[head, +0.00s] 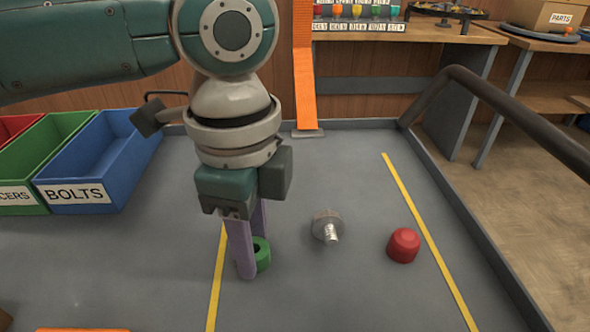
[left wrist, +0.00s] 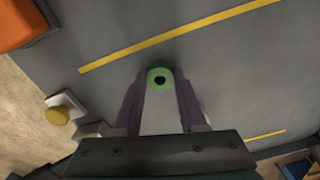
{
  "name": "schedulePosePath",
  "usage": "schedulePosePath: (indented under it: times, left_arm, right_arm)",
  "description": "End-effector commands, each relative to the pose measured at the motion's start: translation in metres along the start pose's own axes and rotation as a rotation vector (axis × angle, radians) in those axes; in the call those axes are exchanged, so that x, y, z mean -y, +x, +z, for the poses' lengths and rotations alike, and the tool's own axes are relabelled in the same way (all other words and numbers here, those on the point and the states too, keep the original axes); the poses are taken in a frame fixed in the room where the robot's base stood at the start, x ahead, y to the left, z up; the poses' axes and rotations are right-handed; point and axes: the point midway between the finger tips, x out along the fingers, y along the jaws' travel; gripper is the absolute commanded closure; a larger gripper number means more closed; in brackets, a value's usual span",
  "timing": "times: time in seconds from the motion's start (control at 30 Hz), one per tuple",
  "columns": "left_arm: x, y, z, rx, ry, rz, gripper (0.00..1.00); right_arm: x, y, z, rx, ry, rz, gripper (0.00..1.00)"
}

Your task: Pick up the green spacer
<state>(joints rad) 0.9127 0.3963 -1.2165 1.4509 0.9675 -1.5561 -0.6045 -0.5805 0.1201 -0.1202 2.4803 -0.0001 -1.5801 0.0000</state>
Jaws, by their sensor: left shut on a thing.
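The green spacer (head: 262,254) is a short ring with a hole, at the left yellow line on the grey table in the head view. My left gripper (head: 253,262) points down and is shut on it, with purple fingers on its two sides; one finger hides part of the ring. In the left wrist view the green spacer (left wrist: 160,79) shows between the fingertips of my left gripper (left wrist: 160,88), its dark hole facing the camera. I cannot tell whether it touches the table. My right gripper is not in view.
A silver bolt (head: 327,226) and a red cap (head: 403,245) lie right of the spacer. A blue bin (head: 100,160) labelled BOLTS and a green bin (head: 40,165) stand at the left. A dark rail (head: 510,115) runs along the right edge.

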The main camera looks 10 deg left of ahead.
Motion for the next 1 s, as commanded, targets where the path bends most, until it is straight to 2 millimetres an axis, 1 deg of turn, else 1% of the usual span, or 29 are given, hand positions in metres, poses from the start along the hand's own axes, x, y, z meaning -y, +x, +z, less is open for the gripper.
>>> schedulePosePath:
  times: [0.03, 0.2, 0.67, 0.77, 0.87, 0.97, 1.0]
  left_arm:
    - [0.0, 0.0, 0.0, 0.0, 0.0, 0.0, 0.82]
    - [0.0, 0.0, 0.0, 0.0, 0.0, 0.0, 1.0]
    - [0.0, -0.002, 0.0, 0.0, 0.0, -0.001, 1.0]
    - [0.001, -0.009, 0.0, 0.0, 0.0, -0.001, 1.0]
    - [0.001, -0.021, 0.0, -0.002, -0.001, -0.003, 1.0]
    - [0.001, -0.042, 0.0, -0.002, 0.0, -0.003, 1.0]
    - [0.002, -0.052, 0.0, -0.003, 0.001, -0.005, 1.0]
  right_arm:
    - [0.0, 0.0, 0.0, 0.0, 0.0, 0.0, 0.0]
    - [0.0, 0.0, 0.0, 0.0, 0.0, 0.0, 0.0]
    - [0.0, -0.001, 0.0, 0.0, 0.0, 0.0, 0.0]
    - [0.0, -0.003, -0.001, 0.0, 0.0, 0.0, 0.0]
    - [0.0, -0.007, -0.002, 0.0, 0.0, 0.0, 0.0]
    - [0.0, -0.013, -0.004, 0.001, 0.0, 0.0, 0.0]
    - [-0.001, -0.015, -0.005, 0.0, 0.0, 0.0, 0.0]
